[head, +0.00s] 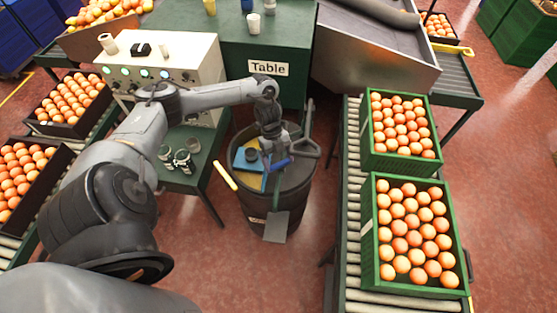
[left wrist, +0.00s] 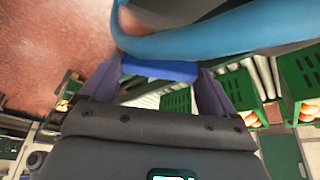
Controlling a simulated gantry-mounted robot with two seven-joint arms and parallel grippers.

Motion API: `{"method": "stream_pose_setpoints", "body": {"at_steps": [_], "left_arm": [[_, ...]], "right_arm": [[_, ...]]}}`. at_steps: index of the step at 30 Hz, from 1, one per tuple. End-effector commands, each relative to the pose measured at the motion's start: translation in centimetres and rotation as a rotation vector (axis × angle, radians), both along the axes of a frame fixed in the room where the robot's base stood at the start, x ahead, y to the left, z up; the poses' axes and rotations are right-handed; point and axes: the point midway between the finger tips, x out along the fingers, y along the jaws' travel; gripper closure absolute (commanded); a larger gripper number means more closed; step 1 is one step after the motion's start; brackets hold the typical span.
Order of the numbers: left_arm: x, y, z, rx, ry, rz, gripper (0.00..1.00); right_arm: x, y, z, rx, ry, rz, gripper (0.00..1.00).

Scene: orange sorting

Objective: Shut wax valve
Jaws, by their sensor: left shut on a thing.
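My left gripper (head: 273,150) is over the top of a dark barrel (head: 294,207) in the head view. It is shut on a small blue handle (head: 279,165), which I take to be the wax valve's handle. In the left wrist view the blue handle (left wrist: 160,70) lies crosswise between the two dark fingers of the left gripper (left wrist: 160,82). The valve body is hidden, so I cannot tell the valve's position. My right gripper is in neither view.
A light blue item (head: 243,163), a yellow stick (head: 225,176) and a grey scoop-like piece (head: 276,226) are at the barrel. A green table (head: 285,47) stands behind. At right, green crates of oranges (head: 368,222) sit on a roller conveyor (head: 350,270).

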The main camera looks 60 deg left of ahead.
Motion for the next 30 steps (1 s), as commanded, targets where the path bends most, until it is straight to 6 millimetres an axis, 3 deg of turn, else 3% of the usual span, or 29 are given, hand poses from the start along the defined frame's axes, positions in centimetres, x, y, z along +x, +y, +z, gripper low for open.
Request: {"method": "stream_pose_setpoints", "body": {"at_steps": [2, 3, 5, 17, 30], "left_arm": [[0.0, 0.0, 0.1, -0.001, 0.0, 0.0, 0.41], [0.0, 0.0, 0.1, -0.001, 0.0, 0.0, 0.09], [0.0, 0.0, 0.1, 0.0, 0.0, 0.0, 0.0], [0.1, 0.3, 0.9, 0.0, -0.002, 0.001, 0.0], [0.0, 3.1, 7.5, 0.001, -0.003, 0.001, 0.0]], "right_arm": [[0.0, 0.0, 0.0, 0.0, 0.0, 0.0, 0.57], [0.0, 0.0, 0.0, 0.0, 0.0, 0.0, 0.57], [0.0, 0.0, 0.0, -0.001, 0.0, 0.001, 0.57], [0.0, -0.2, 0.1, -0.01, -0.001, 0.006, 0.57], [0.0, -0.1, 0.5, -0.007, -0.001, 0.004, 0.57]]}}
